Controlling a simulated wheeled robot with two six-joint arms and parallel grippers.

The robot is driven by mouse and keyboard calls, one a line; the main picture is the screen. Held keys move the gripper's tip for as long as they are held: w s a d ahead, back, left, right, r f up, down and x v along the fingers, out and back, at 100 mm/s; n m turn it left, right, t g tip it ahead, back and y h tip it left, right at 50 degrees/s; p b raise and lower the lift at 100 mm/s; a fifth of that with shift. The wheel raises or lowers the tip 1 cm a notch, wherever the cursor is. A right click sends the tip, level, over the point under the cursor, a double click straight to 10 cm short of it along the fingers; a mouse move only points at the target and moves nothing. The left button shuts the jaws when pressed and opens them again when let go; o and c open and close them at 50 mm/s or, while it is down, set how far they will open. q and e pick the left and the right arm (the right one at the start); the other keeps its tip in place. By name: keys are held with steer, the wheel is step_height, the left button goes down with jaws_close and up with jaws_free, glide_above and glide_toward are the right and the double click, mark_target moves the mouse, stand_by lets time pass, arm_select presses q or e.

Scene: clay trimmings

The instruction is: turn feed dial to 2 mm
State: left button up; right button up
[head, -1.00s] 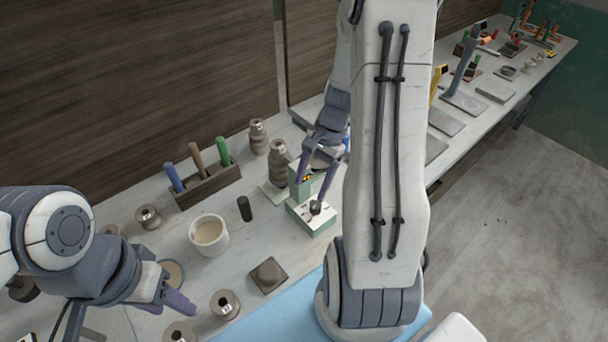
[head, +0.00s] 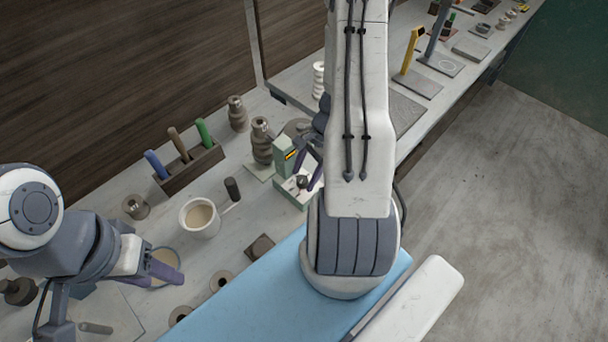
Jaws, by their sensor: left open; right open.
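A pale green device (head: 283,154) with a small yellow-lit display stands on the bench, left of my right arm. A dark round knob (head: 301,182), which looks like the feed dial, sits on its white top face. My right gripper (head: 305,176) is open, its fingers pointing down at the knob. I cannot tell whether they touch it, and my own arm hides part of the gripper. The dial's marks and the display reading are too small to read. My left gripper (head: 168,274) is open and empty over the bench at the lower left.
A dark stacked spool-shaped piece (head: 262,142) stands close behind the device. A cream cup (head: 199,218), a dark cylinder (head: 232,189) and a wooden rack (head: 190,167) with coloured-handled tools are to its left. A blue mat (head: 262,288) lies in front.

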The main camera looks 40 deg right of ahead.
steer(key=shift+a+f, duration=0.15)
steer(key=shift+f, duration=0.25)
jaws_close()
